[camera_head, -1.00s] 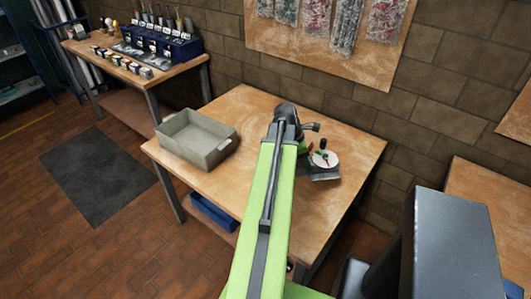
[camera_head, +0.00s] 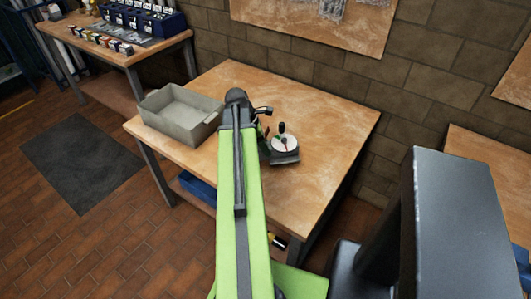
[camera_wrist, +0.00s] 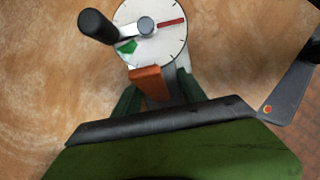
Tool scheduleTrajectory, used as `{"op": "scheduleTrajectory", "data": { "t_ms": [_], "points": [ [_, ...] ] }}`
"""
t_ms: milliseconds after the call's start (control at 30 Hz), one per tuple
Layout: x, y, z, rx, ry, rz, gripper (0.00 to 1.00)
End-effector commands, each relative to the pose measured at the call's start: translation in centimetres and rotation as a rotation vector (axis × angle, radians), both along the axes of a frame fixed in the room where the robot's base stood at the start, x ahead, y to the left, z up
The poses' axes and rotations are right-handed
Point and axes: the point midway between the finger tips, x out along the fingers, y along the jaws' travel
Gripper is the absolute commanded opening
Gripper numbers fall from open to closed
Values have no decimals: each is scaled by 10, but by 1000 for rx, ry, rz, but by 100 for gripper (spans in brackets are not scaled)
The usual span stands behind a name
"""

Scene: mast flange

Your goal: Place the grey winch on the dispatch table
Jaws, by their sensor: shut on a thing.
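The grey winch (camera_head: 284,147) has a white dial face with a red mark, a black knob and a grey base plate. It is over the middle of the wooden table (camera_head: 330,115). The head view does not show clearly whether its base touches the top. My gripper (camera_wrist: 155,92) is shut on the winch; its green fingers lie on both sides of an orange part below the dial. In the wrist view the winch's dial (camera_wrist: 165,42) and black crank knob are at the top centre. In the head view my arm hides the fingertips.
A grey open bin (camera_head: 180,113) stands on the table's left end, close to my arm. The right half of the tabletop is clear. A brick wall is behind it. Another bench (camera_head: 120,50) with small goods stands at the back left, and a wooden surface (camera_head: 490,165) at the right.

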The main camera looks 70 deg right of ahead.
Motion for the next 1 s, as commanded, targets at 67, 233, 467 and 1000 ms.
{"op": "scheduleTrajectory", "data": {
  "t_ms": [67,233,467,1000],
  "points": [
    [0,0,-24,0,0,0,0],
    [-1,0,-31,-1,1,-1,0],
    [-1,-1,-32,0,0,-1,0],
    [-1,-1,-31,-1,0,-2,70]
  ]
}}
